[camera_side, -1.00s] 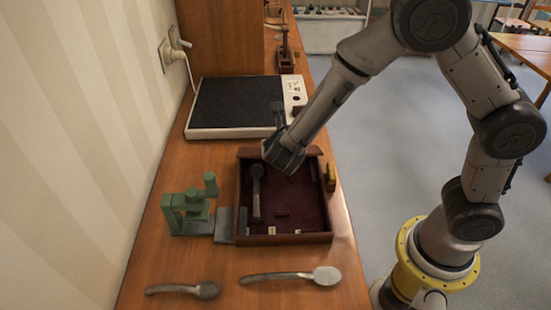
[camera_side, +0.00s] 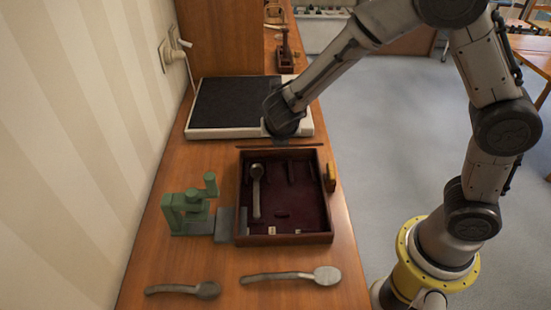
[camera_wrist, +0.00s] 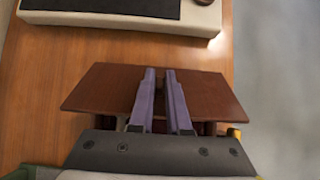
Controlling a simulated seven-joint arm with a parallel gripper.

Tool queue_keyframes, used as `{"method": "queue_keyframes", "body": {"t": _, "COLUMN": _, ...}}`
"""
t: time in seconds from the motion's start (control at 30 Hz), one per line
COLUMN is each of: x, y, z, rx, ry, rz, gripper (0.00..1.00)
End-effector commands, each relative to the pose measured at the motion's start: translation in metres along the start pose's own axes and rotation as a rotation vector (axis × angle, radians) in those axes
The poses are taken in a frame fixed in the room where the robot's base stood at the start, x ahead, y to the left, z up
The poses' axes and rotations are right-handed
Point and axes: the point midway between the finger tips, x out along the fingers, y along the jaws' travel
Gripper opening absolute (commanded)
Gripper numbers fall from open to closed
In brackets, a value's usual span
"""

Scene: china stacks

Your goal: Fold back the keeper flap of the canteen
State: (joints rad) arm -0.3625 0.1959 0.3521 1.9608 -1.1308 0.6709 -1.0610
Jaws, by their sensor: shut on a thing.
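The canteen (camera_side: 242,200) is an open dark wooden box with a deep red lining on the counter. Its keeper flap (camera_side: 310,145) shows as a thin brown edge along the far side of the box; in the wrist view it is a broad reddish-brown board (camera_wrist: 98,92). My gripper (camera_side: 282,137) is at the far edge of the box, shut on the flap. In the wrist view its two fingers (camera_wrist: 160,78) lie close together across the board. The exact contact is hidden. A spoon (camera_side: 256,195) lies inside the canteen at the left.
A black-topped white appliance (camera_side: 230,103) stands close behind the canteen. A green stand (camera_side: 190,210) and a grey block (camera_side: 224,225) are at its left. Two spoons (camera_side: 295,277) (camera_side: 185,290) lie in front. A brass piece (camera_side: 331,177) is on the right wall.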

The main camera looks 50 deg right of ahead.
Motion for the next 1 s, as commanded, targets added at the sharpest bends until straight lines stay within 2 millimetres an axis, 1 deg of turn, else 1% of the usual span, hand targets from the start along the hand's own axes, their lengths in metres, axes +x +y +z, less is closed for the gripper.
{"method": "queue_keyframes", "body": {"t": 0.27, "x": 0.0, "y": 0.0, "z": 0.002, "rx": 0.002, "ry": 0.008, "rz": -0.002, "gripper": 0.0}}
{"method": "queue_keyframes", "body": {"t": 0.47, "x": 0.002, "y": 0.0, "z": 0.009, "rx": 0.008, "ry": 0.101, "rz": 0.0, "gripper": 0.0}}
{"method": "queue_keyframes", "body": {"t": 0.7, "x": 0.004, "y": 0.0, "z": 0.014, "rx": 0.003, "ry": 0.186, "rz": -0.002, "gripper": 0.0}}
{"method": "queue_keyframes", "body": {"t": 1.0, "x": 0.004, "y": 0.0, "z": 0.014, "rx": 0.001, "ry": 0.192, "rz": -0.001, "gripper": 0.0}}
